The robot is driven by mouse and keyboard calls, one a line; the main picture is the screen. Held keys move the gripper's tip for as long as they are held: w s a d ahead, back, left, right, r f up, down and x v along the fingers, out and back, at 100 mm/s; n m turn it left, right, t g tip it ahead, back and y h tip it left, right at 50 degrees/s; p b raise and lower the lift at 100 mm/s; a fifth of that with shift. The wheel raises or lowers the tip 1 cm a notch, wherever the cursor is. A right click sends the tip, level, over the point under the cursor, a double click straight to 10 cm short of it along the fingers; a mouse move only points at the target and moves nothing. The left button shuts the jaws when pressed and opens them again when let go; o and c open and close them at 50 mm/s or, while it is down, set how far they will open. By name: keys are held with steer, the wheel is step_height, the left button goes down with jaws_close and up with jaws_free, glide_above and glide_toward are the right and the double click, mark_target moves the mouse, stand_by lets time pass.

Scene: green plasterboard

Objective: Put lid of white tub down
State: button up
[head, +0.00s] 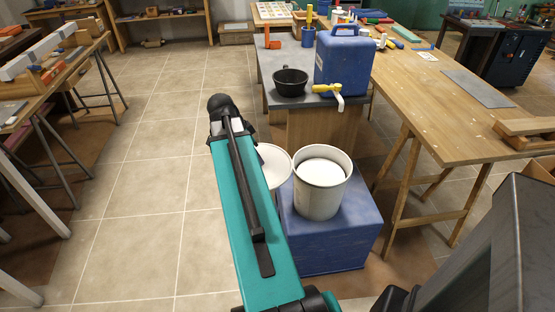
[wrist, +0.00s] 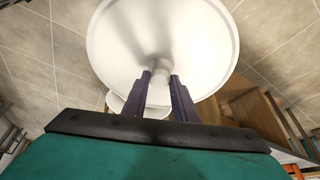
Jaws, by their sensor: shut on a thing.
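The lid of the white tub is a round white disc (head: 273,168) with a knob, partly hidden behind my arm in the head view. It fills the top of the wrist view (wrist: 205,35). My gripper (wrist: 160,80) is shut on the knob, with a dark finger on either side. The head view hides the gripper behind my arm. The white tub (head: 318,200) stands upright and open on a blue box, with white contents inside. The lid is held to the left of the tub, off its opening. Whether the two touch is unclear.
The blue box (head: 325,245) has little bare top around the tub. Behind it, a grey-topped bench holds a black pan (head: 290,82) and a blue canister (head: 342,60) with a tap. A wooden trestle table (head: 440,110) stands at right. Open tiled floor (head: 145,175) lies left.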

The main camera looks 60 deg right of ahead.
steer(key=w+a+r+n+t+y, duration=0.1)
steer(key=w+a+r+n+t, duration=0.15)
steer(key=w+a+n, duration=0.6)
steer(key=w+a+r+n+t, duration=0.2)
steer(key=w+a+r+n, duration=0.3)
steer(key=a, duration=0.7)
steer(key=w+a+r+n+t+y, duration=0.15)
steer(key=w+a+n, duration=0.25)
steer(key=w+a, duration=0.6)
steer(key=a+r+n, duration=0.2)
steer(key=a+n, duration=0.1)
steer(key=a, duration=0.4)
steer(key=a+r+n+y, duration=0.1)
steer(key=a+r+n, duration=0.1)
steer(key=a, duration=0.6)
steer(key=shift+w+n+t, duration=0.3)
steer(key=shift+w+n, duration=0.05)
steer(key=shift+n, duration=0.1)
steer(key=shift+y, duration=0.25)
